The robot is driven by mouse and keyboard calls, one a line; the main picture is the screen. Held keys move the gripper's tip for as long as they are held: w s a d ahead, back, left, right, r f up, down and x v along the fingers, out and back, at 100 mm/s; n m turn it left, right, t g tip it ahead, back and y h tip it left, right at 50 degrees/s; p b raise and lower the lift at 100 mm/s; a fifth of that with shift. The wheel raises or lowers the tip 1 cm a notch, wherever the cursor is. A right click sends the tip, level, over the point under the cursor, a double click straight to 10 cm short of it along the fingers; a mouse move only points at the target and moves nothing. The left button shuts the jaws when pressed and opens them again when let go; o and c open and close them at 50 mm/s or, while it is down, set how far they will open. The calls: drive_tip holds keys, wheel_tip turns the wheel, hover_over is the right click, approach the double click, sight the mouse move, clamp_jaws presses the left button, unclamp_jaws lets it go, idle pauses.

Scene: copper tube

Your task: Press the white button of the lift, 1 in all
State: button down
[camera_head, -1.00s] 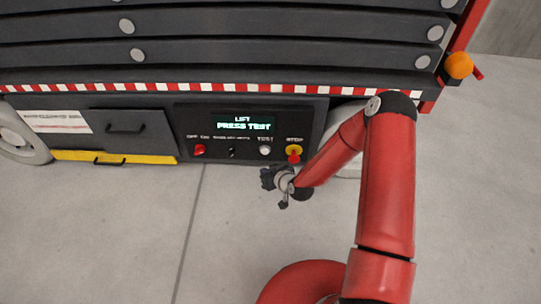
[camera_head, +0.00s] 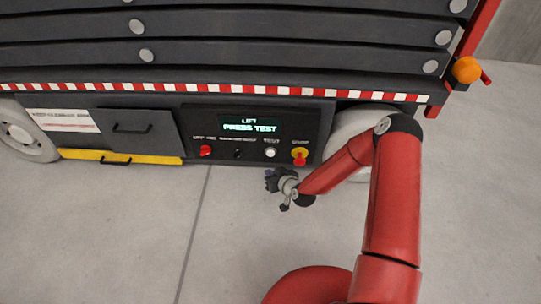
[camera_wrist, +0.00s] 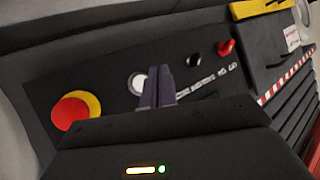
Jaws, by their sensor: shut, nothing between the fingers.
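The white button (camera_head: 271,152) is on the lift's dark control panel (camera_head: 225,160), under the label TEST, between a small black knob and the red stop button. My gripper (camera_head: 270,180) is in front of the panel, a little below the white button in the head view. In the wrist view its fingers (camera_wrist: 157,72) are together, with nothing held. I cannot tell the exact gap to the button.
The red stop button on its yellow ring (camera_head: 300,156) sits right of the white button. A red switch (camera_head: 205,151) and a black knob (camera_head: 237,153) sit to its left. A yellow bar (camera_head: 115,158) and wheel (camera_head: 22,135) are farther left. The concrete floor is clear.

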sight(271, 154)
drive_tip(key=shift+w+d+b, duration=0.1)
drive_tip(key=shift+w+b, duration=0.95)
drive_tip(key=shift+w, duration=1.85)
drive_tip(key=shift+w, duration=0.15)
drive_tip(key=shift+w+b, duration=0.3)
drive_tip(key=shift+b, duration=0.2)
drive_tip(key=shift+w+b, duration=0.45)
drive_tip(key=shift+w, duration=0.05)
drive_tip(key=shift+s, duration=0.95)
